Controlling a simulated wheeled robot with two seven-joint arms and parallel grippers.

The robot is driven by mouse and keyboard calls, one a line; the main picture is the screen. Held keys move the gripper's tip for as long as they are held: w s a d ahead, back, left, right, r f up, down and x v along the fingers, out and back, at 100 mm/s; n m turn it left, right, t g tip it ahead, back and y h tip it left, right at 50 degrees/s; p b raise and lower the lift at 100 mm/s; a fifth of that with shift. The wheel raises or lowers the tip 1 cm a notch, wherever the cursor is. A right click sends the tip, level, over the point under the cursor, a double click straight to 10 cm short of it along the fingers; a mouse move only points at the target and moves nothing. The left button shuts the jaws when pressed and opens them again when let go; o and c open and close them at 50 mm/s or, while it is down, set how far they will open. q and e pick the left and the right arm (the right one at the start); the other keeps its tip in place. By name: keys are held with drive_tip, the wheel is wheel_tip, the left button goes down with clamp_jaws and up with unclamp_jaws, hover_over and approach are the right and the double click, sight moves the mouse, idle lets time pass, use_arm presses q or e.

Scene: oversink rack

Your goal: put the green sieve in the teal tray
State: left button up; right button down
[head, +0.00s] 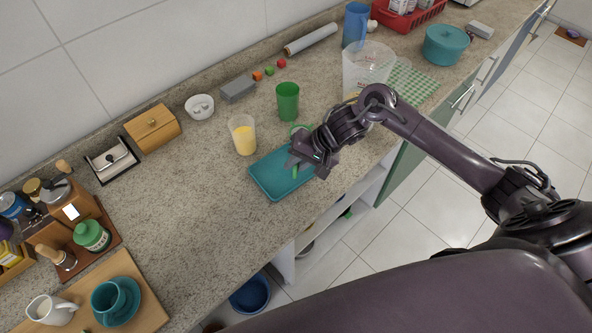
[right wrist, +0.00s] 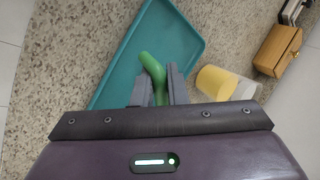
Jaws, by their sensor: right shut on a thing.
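The teal tray (head: 268,181) lies on the counter near its front edge, and it fills the upper middle of the right wrist view (right wrist: 122,72). My right gripper (head: 303,164) is over the tray's right part. It is shut on the handle of the green sieve (head: 295,173). In the right wrist view the curved green handle (right wrist: 152,66) sits between the two fingers of my right gripper (right wrist: 159,93). A green rim shows behind the gripper; the rest of the sieve is hidden. I cannot tell whether the sieve touches the tray. My left gripper is not in view.
A glass of yellow liquid (head: 244,140) stands just behind the tray. A green cup (head: 287,103) stands farther back, and a large clear container (head: 366,68) stands to the right. The counter left of the tray is clear up to a wooden board (head: 142,287).

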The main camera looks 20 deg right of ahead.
wheel_tip(320, 180, down, 3)
drive_tip(key=shift+f, duration=0.15)
drive_tip(key=c, duration=1.7)
unclamp_jaws()
drive_tip(key=v, duration=1.2)
drive_tip(key=shift+s, duration=0.1)
